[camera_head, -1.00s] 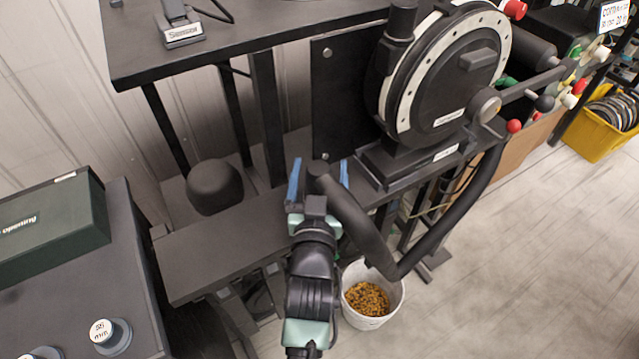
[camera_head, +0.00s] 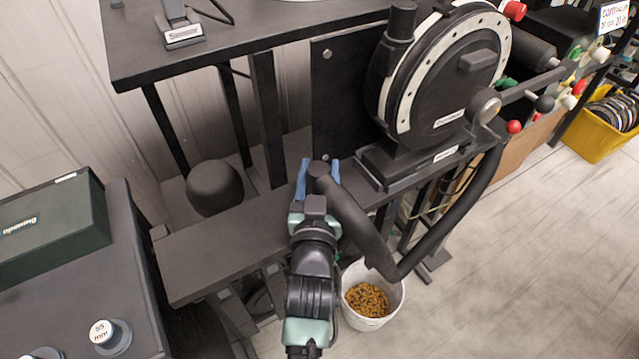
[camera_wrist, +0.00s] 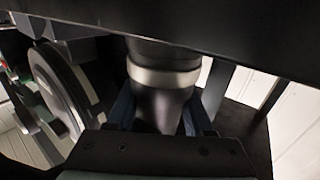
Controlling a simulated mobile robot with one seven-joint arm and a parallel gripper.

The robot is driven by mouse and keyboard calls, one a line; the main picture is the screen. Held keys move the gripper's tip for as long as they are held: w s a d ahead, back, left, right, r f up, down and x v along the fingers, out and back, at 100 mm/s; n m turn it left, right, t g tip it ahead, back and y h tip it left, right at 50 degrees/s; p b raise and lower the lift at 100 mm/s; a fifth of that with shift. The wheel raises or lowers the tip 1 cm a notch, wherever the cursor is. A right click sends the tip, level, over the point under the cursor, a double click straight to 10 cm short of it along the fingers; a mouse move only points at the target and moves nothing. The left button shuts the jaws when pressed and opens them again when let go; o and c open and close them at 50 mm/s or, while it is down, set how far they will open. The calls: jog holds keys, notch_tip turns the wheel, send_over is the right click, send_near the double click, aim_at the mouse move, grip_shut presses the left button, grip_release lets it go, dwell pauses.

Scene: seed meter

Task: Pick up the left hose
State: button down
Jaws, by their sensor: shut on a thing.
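The black hose (camera_head: 352,215) runs from its free upper end between my gripper's fingers, down to a low bend, then up to the right side of the round seed meter (camera_head: 440,85). My gripper (camera_head: 319,172) has blue fingers, one on each side of the hose end, and is shut on it. In the wrist view the hose end (camera_wrist: 162,95), with a light grey band, sits between the two blue fingers (camera_wrist: 158,115). The hose end is above the lower black shelf in the head view; whether it touches the shelf cannot be told.
The lower black shelf (camera_head: 205,255) carries a dark rounded object (camera_head: 214,187). A white bucket of yellow grain (camera_head: 372,317) stands on the floor below the hose. A black table with a green box (camera_head: 50,228) is at left. Open floor lies at right.

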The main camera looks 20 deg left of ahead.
jog(key=shift+r, duration=0.1)
notch_tip(320, 180, up, 16)
jog(key=p, duration=0.6)
jog(key=shift+p, duration=0.4)
dwell(0.5)
